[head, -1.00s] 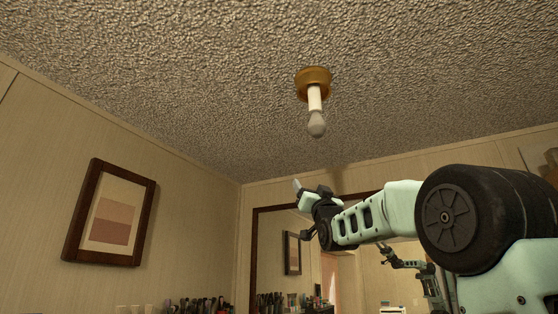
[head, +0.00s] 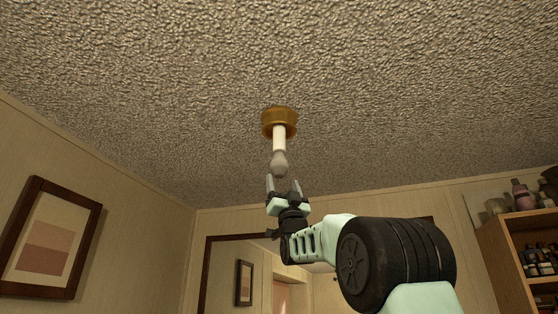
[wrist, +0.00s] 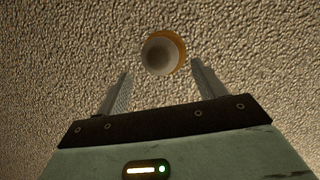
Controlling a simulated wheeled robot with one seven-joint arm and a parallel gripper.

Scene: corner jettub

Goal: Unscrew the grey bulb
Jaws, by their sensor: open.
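The grey bulb (head: 279,163) hangs from a white socket (head: 279,138) under a round brass-coloured base (head: 279,122) on the ceiling. My gripper (head: 284,184) points up just below the bulb, its two fingers apart and empty. In the wrist view the bulb (wrist: 160,55) shows end-on, ahead of the fingertips and roughly between their lines, slightly left of centre. The brass base (wrist: 181,50) shows behind it to the right. My gripper's fingers (wrist: 160,70) stand on either side, open. I see no contact with the bulb.
The textured ceiling (head: 400,80) is clear around the fixture. A framed picture (head: 48,240) hangs on the left wall. A mirror (head: 245,275) is on the far wall below. A wooden shelf (head: 510,255) with bottles stands at the right.

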